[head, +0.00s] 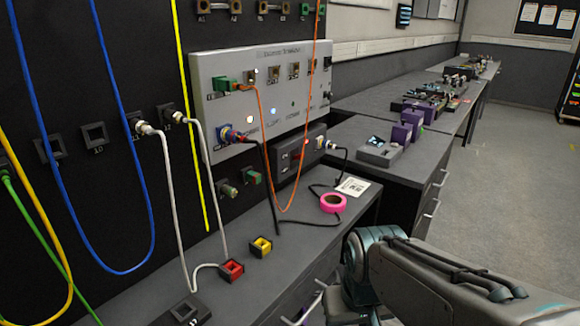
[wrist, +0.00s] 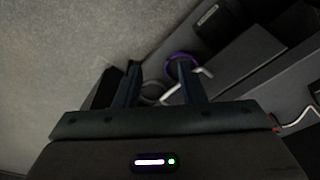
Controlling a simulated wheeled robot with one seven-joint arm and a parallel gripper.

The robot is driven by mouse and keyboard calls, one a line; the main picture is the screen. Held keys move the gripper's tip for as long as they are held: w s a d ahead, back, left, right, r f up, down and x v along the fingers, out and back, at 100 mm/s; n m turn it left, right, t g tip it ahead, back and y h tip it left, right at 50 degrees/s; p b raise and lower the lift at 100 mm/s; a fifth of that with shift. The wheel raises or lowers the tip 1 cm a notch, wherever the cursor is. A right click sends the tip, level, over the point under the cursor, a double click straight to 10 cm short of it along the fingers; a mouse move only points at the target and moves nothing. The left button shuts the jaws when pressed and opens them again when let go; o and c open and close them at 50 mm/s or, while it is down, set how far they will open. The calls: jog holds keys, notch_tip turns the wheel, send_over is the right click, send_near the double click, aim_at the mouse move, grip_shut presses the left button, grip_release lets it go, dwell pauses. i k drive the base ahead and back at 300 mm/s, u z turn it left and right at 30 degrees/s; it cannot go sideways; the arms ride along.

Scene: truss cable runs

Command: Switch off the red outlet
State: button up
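A small red square block with a dark opening (head: 231,269), which looks like the red outlet, sits on the bench top below the black wall panel. A white cable runs down to it or just beside it; I cannot tell whether it is plugged in. No switch on it can be made out. It does not show in the wrist view. My gripper (wrist: 160,68) is open and empty in the wrist view, over the floor and drawer handles, apart from the outlet. In the head view my arm fills the lower right, and the fingertips cannot be made out.
A yellow block (head: 260,247) and a black block (head: 190,310) sit near the red one. A pink tape roll (head: 333,203) lies further right. An orange cable (head: 274,190) hangs in front of the grey panel (head: 230,65). Drawer handles jut from the bench front. The floor at right is clear.

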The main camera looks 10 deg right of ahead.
aim_at(298, 157)
jog(key=u, duration=0.15)
jog(key=k, duration=0.4)
jog(key=u, duration=0.6)
jog(key=k, duration=0.9)
jog(key=i, duration=0.35)
jog(key=z, duration=0.9)
jog(key=i, duration=1.45)
jog(key=u, duration=0.45)
